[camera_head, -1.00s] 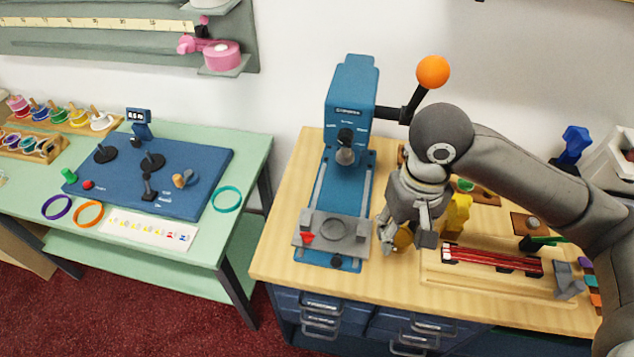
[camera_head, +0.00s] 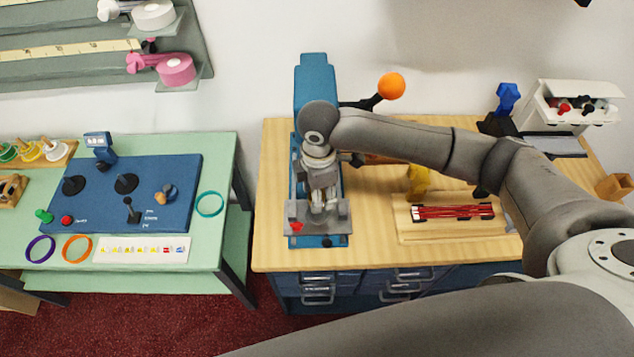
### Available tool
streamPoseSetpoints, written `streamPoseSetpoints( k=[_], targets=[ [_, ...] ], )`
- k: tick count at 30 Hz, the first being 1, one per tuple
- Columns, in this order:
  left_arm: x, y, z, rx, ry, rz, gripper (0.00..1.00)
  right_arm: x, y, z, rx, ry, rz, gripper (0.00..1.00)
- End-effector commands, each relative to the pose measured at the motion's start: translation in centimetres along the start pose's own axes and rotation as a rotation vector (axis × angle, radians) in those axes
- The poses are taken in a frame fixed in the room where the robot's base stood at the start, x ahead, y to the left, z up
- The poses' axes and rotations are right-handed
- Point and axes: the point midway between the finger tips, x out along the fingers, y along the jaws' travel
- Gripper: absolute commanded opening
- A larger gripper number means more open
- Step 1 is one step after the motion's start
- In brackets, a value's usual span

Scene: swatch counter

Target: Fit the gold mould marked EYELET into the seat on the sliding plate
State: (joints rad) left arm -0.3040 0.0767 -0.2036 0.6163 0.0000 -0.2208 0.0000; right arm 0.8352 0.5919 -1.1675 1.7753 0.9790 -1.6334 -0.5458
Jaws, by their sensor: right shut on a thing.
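My right gripper (camera_head: 323,206) points down over the grey sliding plate (camera_head: 338,222) at the foot of the blue press (camera_head: 318,84). It is shut on the gold mould, which the fingers hide; its EYELET mark cannot be read. The round seat in the plate is covered by the gripper, and I cannot tell whether the mould touches it. A red piece (camera_head: 296,227) shows at the plate's left side. My left gripper is out of view.
The press lever with an orange knob (camera_head: 390,86) sticks out at the right, behind my arm. A yellow object (camera_head: 418,180) and a wooden tray of red rods (camera_head: 452,212) lie to the right. A green table (camera_head: 200,262) stands left, across a gap.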

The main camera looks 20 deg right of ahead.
Motion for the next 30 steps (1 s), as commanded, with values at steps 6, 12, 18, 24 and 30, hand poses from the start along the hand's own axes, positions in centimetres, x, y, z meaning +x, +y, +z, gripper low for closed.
streamPoseSetpoints(
  k=[6, 12, 18, 24, 30],
  targets=[
    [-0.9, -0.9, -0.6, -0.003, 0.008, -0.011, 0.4, 0.3, 0.4, -0.2, -0.129, 0.0, 0.0, 0.12],
    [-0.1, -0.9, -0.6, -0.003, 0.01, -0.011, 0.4, 1.2, 0.4, -0.2, -0.145, 0.001, 0.001, 0.12],
    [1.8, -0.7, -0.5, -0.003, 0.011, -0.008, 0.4, 3.0, 0.4, -0.2, -0.143, 0.0, 0.001, 0.12],
    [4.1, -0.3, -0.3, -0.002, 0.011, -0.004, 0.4, 5.0, 0.4, -0.2, -0.143, 0.0, 0.002, 0.12],
    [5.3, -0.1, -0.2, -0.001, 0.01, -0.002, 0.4, 6.0, 0.4, -0.2, -0.142, 0.0, 0.002, 0.12]
  ],
)
